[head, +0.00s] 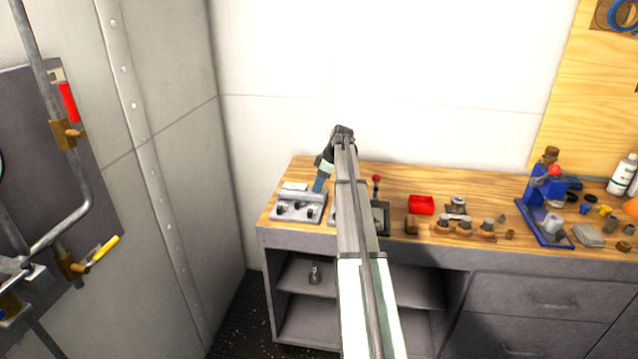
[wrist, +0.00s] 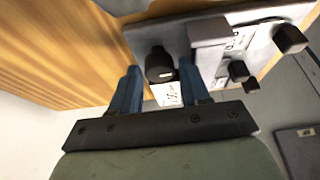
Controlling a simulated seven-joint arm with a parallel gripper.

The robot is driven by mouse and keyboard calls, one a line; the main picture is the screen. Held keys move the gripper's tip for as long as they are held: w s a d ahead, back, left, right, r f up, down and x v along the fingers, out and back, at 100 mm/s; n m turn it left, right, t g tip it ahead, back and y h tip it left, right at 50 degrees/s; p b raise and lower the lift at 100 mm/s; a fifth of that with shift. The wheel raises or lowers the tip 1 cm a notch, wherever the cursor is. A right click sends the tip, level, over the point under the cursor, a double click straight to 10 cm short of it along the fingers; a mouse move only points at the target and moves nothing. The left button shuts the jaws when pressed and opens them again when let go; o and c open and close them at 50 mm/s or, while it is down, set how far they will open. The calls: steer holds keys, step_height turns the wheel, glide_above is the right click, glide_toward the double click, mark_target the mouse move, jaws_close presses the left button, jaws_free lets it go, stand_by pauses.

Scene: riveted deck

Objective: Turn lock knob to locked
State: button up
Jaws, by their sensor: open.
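A grey control panel (head: 310,197) sits on the left end of the wooden bench; in the wrist view its face (wrist: 140,38) fills the top. It carries several black knobs with white label plates. One black knob (wrist: 160,66) lies between the two blue fingers of my gripper (wrist: 163,75), with a small white label (wrist: 168,95) beside it. Its lettering is too small to read, so I cannot tell if this is the lock knob or how it is set. My gripper (head: 318,185) is open over the panel, with gaps visible beside the knob.
A grey block (wrist: 208,32) stands out from the panel close to the right finger. More black knobs (wrist: 290,39) are further right. My arm hides part of the bench. A red tray (head: 421,204) and a blue vise-like tool (head: 545,215) stand further right on the bench (head: 400,176).

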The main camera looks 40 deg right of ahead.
steer(key=shift+c, duration=0.3)
steer(key=c, duration=0.7)
steer(key=shift+m, duration=0.3)
steer(key=m, duration=0.2)
steer(key=m+t+h, duration=0.1)
steer(key=shift+s+a+m, duration=0.1)
steer(key=shift+a+m, duration=0.1)
steer(key=shift+m, duration=0.2)
steer(key=m+h, duration=0.2)
steer(key=m, duration=0.2)
steer(key=shift+a, duration=0.1)
steer(key=m+h, duration=0.2)
steer(key=m, duration=0.3)
steer(key=shift+a, duration=0.1)
steer(key=shift+m+g+h, duration=0.4)
steer(key=shift+m+h, duration=0.3)
steer(key=shift+m, duration=1.5)
